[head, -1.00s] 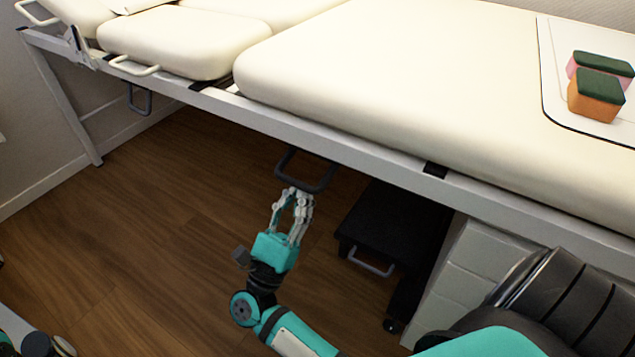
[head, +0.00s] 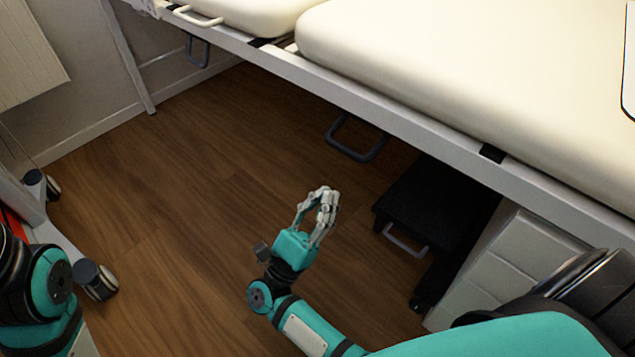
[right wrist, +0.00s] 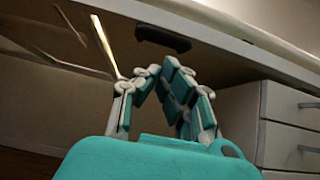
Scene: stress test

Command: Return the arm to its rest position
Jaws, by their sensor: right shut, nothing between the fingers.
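My right gripper (head: 323,194) is in the middle of the head view, on its teal arm, over the brown wooden floor. Its fingers are shut with nothing between them. It is in front of the treatment bed (head: 450,50) and apart from the dark loop handle (head: 357,138) under the bed frame. In the right wrist view the shut fingertips (right wrist: 160,72) point toward the underside of the bed frame. Part of my left arm shows at the lower left edge of the head view, but its gripper is out of view.
A black step stool (head: 432,205) and a white drawer cabinet (head: 500,262) stand under the bed to the right. A wheeled stand (head: 75,250) is at the left. The wooden floor (head: 180,190) between is clear.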

